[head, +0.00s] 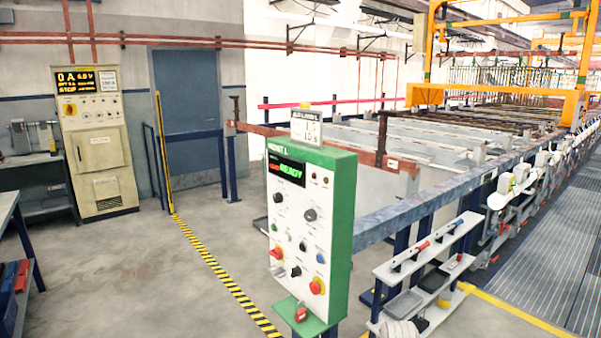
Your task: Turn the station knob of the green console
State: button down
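The green console (342,205) stands in the middle of the head view, with green sides and top and a white front panel facing left toward me. A small display (290,174) near its top shows READY in green and something red. The panel carries a larger black knob (310,215) at the upper right and a smaller dark knob (278,197) at the upper left. Lower down are another black knob (296,271), a red control (276,252) and a red button on yellow (318,286). The labels are too small to read, so I cannot tell which is the station knob. My gripper is not in view.
A rack (410,258) with several tools stands right of the console, beside the long line of tanks (400,215). A beige cabinet (102,160) stands at the back left. Yellow-black floor tape (222,272) runs left of the console. The grey floor (130,270) there is clear.

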aim_at(277, 197)
jog(key=z, duration=0.05)
jog(key=k, duration=0.85)
jog(key=u, duration=0.5)
jog(key=i, duration=1)
jog(key=z, duration=0.05)
